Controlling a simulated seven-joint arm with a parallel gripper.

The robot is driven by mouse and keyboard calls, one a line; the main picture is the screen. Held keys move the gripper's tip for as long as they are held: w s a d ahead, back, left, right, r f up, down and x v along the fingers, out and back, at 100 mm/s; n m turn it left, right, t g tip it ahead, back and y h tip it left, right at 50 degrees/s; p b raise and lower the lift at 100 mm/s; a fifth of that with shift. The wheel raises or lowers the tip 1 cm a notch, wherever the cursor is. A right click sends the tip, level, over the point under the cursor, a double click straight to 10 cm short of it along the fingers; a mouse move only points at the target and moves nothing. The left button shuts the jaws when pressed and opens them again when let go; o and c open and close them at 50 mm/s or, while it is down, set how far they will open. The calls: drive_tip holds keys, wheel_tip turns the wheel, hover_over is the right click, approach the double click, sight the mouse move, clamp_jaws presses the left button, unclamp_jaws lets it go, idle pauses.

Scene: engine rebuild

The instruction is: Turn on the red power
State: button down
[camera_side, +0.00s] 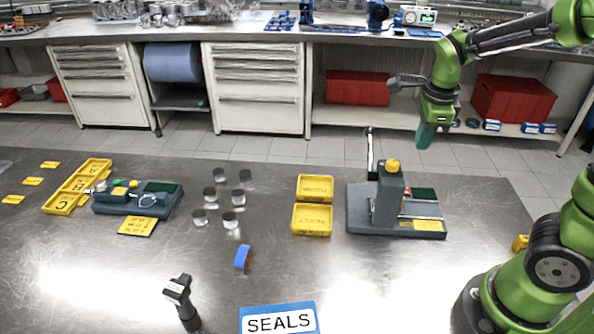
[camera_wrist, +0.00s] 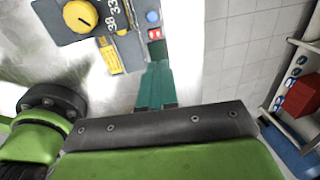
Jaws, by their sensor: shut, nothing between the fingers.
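A small red switch (camera_wrist: 155,34) shows in the wrist view on the end of a grey device, just below a blue button (camera_wrist: 152,17). My gripper (camera_wrist: 158,64) has its teal fingers shut and empty, and their tips appear just below the red switch in the picture. I cannot tell the gap in depth. In the side view my gripper (camera_side: 423,144) hangs in the air above and behind the grey device (camera_side: 390,203) on the right of the table. The red switch cannot be made out clearly in the side view.
The device has a yellow knob (camera_side: 392,165) on top of its upright block. Yellow trays (camera_side: 312,219) stand left of it. Several small dark-topped cylinders (camera_side: 231,220), a blue part (camera_side: 242,257) and another grey fixture (camera_side: 140,205) lie further left.

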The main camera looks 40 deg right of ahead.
sight(407, 193)
drive_tip(key=f, duration=0.4)
drive_tip(key=w+d+f, duration=0.1)
drive_tip(key=f, duration=0.8)
drive_tip(key=shift+w+d+f, duration=0.3)
drive_tip(key=shift+d+f, duration=0.05)
drive_tip(key=shift+f, duration=0.05)
drive_tip(key=shift+w+d+f, duration=0.1)
drive_tip(key=shift+d+f, duration=0.05)
drive_tip(key=shift+f+g+y, duration=0.1)
drive_tip(key=shift+g+y, duration=0.2)
drive_tip(key=shift+s+a, duration=0.7)
